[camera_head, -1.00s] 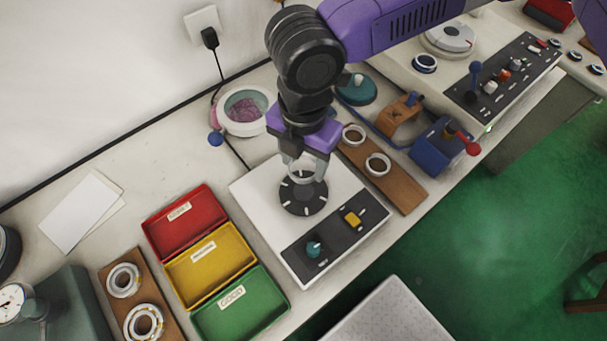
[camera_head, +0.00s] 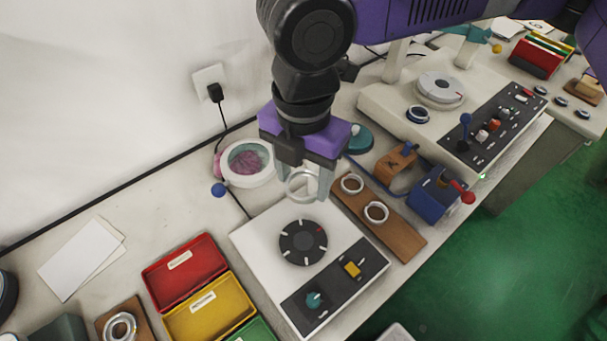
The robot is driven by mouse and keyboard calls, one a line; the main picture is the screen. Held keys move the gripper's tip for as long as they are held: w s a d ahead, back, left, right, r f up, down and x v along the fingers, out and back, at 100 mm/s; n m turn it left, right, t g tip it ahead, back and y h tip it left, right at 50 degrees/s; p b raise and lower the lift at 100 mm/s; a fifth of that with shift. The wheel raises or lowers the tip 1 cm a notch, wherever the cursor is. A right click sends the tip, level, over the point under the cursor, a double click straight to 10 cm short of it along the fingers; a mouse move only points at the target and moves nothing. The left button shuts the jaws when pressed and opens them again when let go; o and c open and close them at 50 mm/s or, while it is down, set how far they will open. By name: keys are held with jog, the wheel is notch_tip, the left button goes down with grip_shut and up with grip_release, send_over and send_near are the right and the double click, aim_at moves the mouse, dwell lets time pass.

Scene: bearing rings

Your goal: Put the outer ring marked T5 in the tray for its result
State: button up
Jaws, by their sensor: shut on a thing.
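My gripper (camera_head: 303,188) is shut on a pale metal ring (camera_head: 301,184). It holds the ring in the air above the back of the white tester (camera_head: 262,236). The tester's round dark plate (camera_head: 303,242) is bare, with light marks and one red mark. No T5 mark can be read on the ring. The red tray (camera_head: 216,268) and the yellow tray (camera_head: 243,312) stand left of the tester. The green tray (camera_head: 262,331) is mostly cut off by the bottom edge. The tray labels are too small to read surely.
A wooden board (camera_head: 405,239) with two rings (camera_head: 352,183) (camera_head: 376,212) lies right of the tester. A round dish with pink contents (camera_head: 247,163) stands behind. A blue block with a red-knobbed lever (camera_head: 436,196) stands at right. White paper (camera_head: 80,260) lies at left.

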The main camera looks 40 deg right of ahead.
notch_tip(320, 180, up, 3)
jog(key=p, duration=0.3)
jog(key=shift+r, duration=0.1)
dwell(0.5)
